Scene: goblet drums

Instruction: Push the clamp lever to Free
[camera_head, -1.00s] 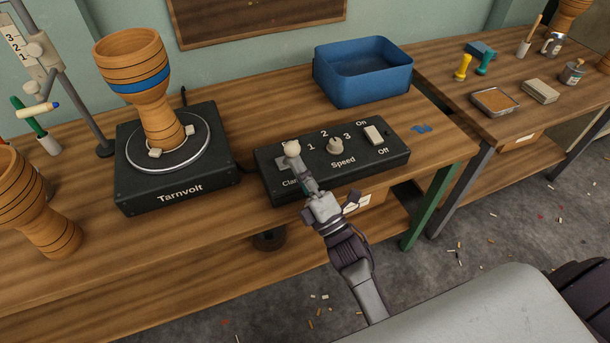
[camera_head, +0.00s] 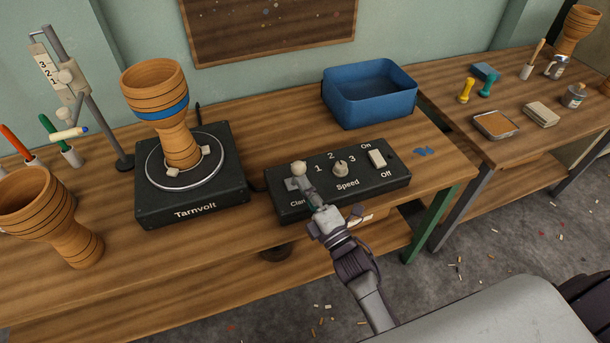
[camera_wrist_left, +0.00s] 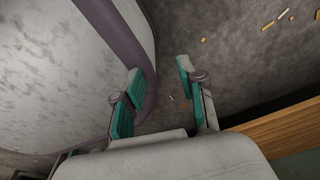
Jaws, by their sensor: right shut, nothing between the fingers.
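The black control box (camera_head: 390,188) stands near the front edge of the bench. At its left end is the clamp lever, with a pale round knob (camera_head: 299,168) above a light grey plate. The label beside it is partly hidden, with only "Cla" and part of another letter readable. My right gripper (camera_head: 311,194) is shut and empty, its tips just in front of and below the knob. I cannot tell whether they touch the lever. My left gripper (camera_wrist_left: 159,72) is open and empty over the floor in the left wrist view.
The Tarnvolt turntable (camera_head: 222,190) holds a goblet drum (camera_head: 178,140) left of the box. Another goblet drum (camera_head: 70,240) stands at far left. The speed knob (camera_head: 341,168) and On/Off switch (camera_head: 377,158) are right of the lever. A blue bin (camera_head: 370,105) is behind.

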